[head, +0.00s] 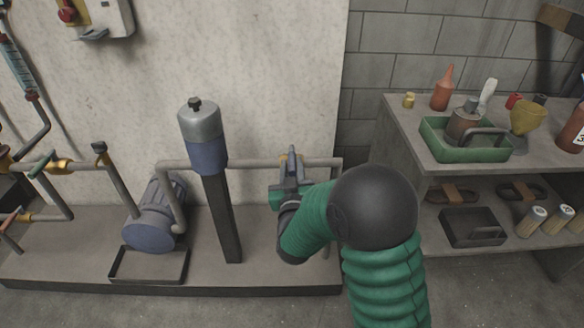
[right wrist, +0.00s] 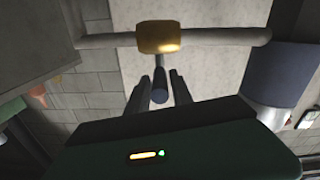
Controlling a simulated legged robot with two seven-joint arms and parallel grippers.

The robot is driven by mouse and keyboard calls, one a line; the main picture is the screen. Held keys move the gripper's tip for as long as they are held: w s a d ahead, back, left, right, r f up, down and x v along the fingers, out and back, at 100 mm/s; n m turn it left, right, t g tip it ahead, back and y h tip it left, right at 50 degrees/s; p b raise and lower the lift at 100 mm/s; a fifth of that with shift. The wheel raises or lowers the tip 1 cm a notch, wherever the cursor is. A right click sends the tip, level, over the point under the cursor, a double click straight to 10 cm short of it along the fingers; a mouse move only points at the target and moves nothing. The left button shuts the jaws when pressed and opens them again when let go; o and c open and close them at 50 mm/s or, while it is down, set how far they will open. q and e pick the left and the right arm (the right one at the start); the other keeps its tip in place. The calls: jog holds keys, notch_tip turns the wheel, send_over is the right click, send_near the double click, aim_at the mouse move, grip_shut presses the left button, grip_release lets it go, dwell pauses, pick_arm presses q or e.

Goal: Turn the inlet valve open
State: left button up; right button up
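The brass valve body (right wrist: 161,37) sits on a horizontal pipe in the right wrist view. Its dark handle (right wrist: 159,86) sticks out from the body toward my right gripper (right wrist: 158,94). The two fingers are apart, one on each side of the handle, with visible gaps, so the gripper looks open and not clamped. In the head view my right gripper (head: 290,168) is at the pipe right of the grey and blue cylinder (head: 205,140); the gripper and arm hide the valve there. Which valve is the inlet one is not labelled. My left gripper is not in view.
The pipe (head: 255,163) runs along the wall above a low plinth (head: 80,245) with a blue motor-like pump (head: 152,225). More brass-fitted valves (head: 58,165) are at the left. A shelf (head: 400,150) with a green tray (head: 470,154) and bottles stands right of my arm.

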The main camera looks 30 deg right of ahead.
grip_shut()
dwell(1.1)
